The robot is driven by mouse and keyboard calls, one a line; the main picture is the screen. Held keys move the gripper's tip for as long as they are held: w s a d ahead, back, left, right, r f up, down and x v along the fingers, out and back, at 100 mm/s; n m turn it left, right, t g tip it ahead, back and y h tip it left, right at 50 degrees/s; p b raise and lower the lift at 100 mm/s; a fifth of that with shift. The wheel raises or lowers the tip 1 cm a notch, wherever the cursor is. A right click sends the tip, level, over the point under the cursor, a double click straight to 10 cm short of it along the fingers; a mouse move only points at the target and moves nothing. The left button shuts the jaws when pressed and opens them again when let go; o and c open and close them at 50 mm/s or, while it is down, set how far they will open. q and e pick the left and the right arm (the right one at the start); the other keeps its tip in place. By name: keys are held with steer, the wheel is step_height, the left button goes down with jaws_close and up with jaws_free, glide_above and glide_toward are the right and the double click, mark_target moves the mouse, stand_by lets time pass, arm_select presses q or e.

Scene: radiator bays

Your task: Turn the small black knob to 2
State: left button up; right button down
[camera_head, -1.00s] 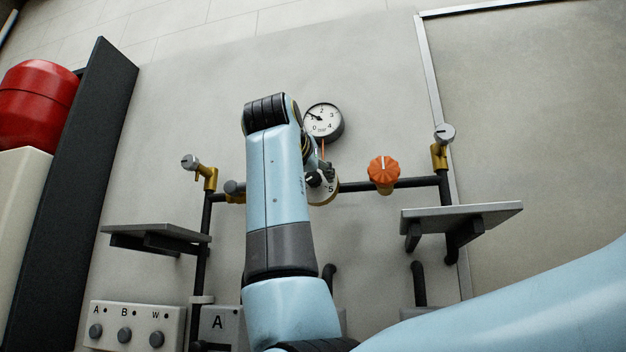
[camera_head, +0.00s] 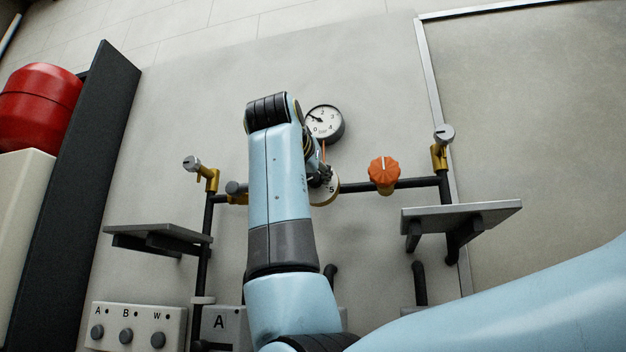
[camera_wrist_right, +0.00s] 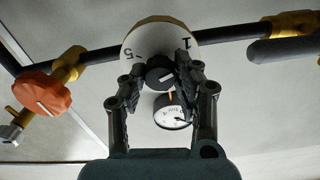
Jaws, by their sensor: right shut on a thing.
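The small black knob (camera_wrist_right: 159,72) sits at the middle of a round white dial in the right wrist view. The dial (camera_wrist_right: 152,37) shows a 5 at its left and a 1 at its right; the 2 cannot be made out. My right gripper (camera_wrist_right: 160,78) is shut on the knob, one finger on each side. My left gripper is not in view.
A pressure gauge (camera_head: 324,122) is just above the dial. An orange handwheel (camera_head: 383,172) is on the dark pipe to the right. Small shelves (camera_head: 460,216) (camera_head: 160,238) flank the pipework. A panel with several knobs (camera_head: 137,326) is lower left.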

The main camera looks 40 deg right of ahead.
steer(key=m+b, duration=0.2)
steer(key=m, duration=0.3)
steer(key=shift+f+b, duration=0.15)
steer(key=shift+b, duration=0.2)
steer(key=m+b, duration=0.1)
steer(key=m, duration=0.4)
steer(key=shift+b, duration=0.3)
steer(key=c, duration=1)
jaws_free()
steer(key=shift+s, duration=0.1)
